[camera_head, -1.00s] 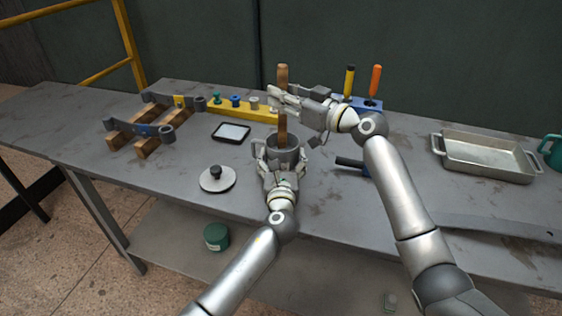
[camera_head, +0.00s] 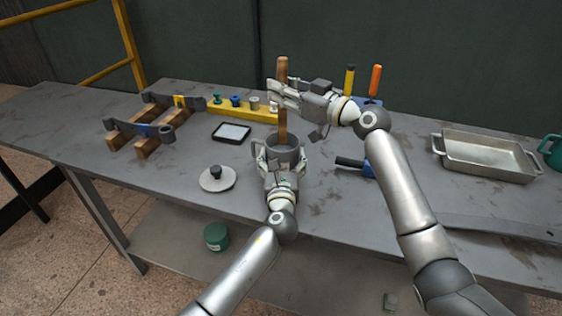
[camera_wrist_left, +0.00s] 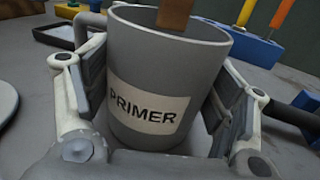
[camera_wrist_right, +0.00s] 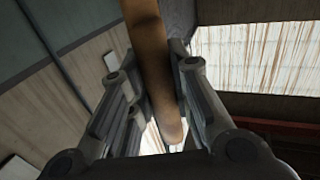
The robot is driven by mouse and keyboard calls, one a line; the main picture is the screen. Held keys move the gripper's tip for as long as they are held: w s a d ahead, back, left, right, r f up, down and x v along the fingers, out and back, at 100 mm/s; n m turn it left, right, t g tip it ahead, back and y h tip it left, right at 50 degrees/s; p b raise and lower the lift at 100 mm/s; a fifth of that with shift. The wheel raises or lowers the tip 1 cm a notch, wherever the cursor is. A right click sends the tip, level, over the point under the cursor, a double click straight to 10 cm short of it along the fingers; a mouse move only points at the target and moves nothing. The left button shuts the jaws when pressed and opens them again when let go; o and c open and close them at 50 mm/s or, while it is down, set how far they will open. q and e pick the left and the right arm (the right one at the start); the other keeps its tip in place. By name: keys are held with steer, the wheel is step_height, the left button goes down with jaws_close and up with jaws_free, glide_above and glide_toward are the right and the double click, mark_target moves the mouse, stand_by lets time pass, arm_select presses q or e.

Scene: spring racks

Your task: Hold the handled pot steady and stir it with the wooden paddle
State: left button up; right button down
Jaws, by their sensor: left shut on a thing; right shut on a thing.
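The grey handled pot (camera_head: 282,152) stands upright on the workbench. In the left wrist view the pot (camera_wrist_left: 150,80) carries a label reading PRIMER. My left gripper (camera_head: 279,164) is shut around the pot's sides. The wooden paddle (camera_head: 283,122) stands upright with its lower end inside the pot. Its lower tip is hidden by the pot wall. My right gripper (camera_head: 282,94) is shut on the paddle's upper part, above the pot. In the right wrist view the paddle (camera_wrist_right: 152,70) runs between the fingers.
A round lid with a black knob (camera_head: 217,179) lies left of the pot. A black-framed tray (camera_head: 231,133) and a yellow rack (camera_head: 240,109) are behind it. A black-handled tool (camera_head: 350,162) lies to the right. A metal pan (camera_head: 487,158) stands far right.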

steer(key=shift+r, duration=2.85)
arm_select(q)
steer(key=o, duration=1.3)
steer(key=shift+o, duration=0.2)
steer(key=shift+s, duration=0.1)
steer(key=s, duration=1.2)
steer(key=shift+a, duration=0.1)
